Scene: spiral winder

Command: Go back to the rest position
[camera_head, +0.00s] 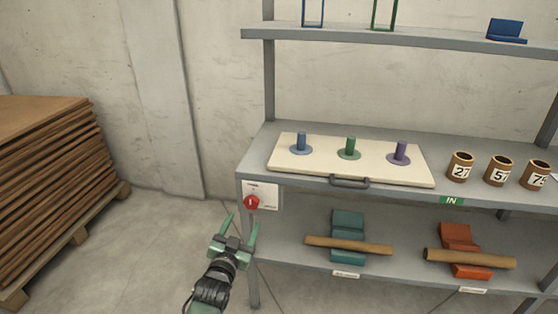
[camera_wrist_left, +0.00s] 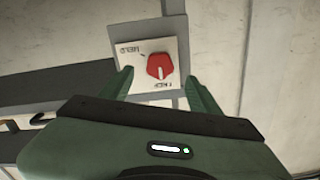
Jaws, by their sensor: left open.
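My left gripper (camera_head: 240,226) is open and empty in the head view, with its green fingers pointing up towards the shelf's front left corner. A white switch plate with a red knob (camera_head: 251,202) is fixed at that corner, just beyond the fingertips. In the left wrist view the red knob (camera_wrist_left: 160,66) shows between and beyond the two green fingers of the left gripper (camera_wrist_left: 157,88). I see a gap between the fingers and the knob. The plate carries lettering that appears upside down there. My right gripper is not in view.
A grey shelf rack (camera_head: 400,192) fills the right side. It holds a cream board (camera_head: 325,162) with three coloured pegs, and three numbered brown cups, one being (camera_head: 460,167). Brown rolls (camera_head: 348,245) lie on the lower shelf. A wooden stack (camera_head: 45,190) stands left, with free floor between.

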